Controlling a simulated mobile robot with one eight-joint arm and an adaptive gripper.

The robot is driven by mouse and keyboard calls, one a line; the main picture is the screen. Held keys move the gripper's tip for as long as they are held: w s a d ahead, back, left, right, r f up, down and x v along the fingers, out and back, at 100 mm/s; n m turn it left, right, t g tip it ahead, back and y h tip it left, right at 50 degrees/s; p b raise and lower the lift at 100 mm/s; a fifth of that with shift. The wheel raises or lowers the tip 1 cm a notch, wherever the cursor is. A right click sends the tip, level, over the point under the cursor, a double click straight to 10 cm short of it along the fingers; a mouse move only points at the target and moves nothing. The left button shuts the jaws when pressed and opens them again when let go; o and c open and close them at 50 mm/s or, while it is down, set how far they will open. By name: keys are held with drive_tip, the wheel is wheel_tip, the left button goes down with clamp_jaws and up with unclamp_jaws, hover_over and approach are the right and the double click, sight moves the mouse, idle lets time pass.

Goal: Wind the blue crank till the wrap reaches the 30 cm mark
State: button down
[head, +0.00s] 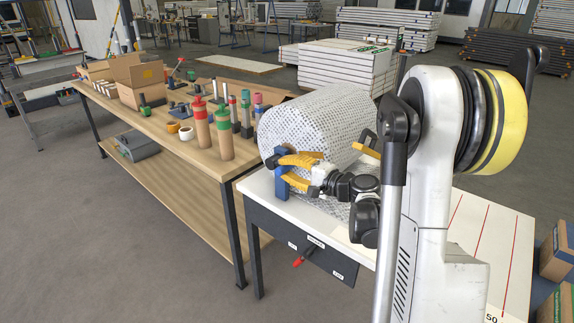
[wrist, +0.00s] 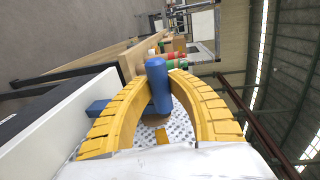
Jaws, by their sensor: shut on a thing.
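The blue crank (head: 282,182) is at the left end of a large grey-white patterned roll of wrap (head: 312,122) on a white table. My gripper (head: 278,171) has its two yellow fingers around the crank, shut on it. In the wrist view the blue crank handle (wrist: 158,86) stands between the curved fingertips (wrist: 160,78). Some wrap (head: 332,205) lies flat on the table under my gripper. Red mark lines (head: 482,232) cross the table at the right, one labelled 50. My arm hides the wrap's leading edge and the 30 cm mark.
A red-handled lever (head: 302,259) sits on the table's dark front panel. A wooden workbench (head: 170,131) with bottles, tape rolls and boxes stands close at the left. Cardboard boxes (head: 553,254) stand at the far right. The floor at the front left is clear.

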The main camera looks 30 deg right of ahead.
drive_tip(key=w+a+r+g+h+p, duration=0.3)
drive_tip(key=w+r+g+p, duration=0.3)
drive_tip(key=p, duration=0.8)
drive_tip(key=shift+w+a+r+g+h+p, duration=0.15)
drive_tip(key=shift+w+a+g+h+p, duration=0.25)
drive_tip(key=shift+w+g, duration=1.75)
drive_tip(key=shift+s+d+g, duration=0.1)
drive_tip(key=shift+s+g, duration=0.15)
drive_tip(key=shift+g, duration=0.1)
drive_tip(key=c, duration=1.2)
unclamp_jaws()
drive_tip(key=v, duration=1.2)
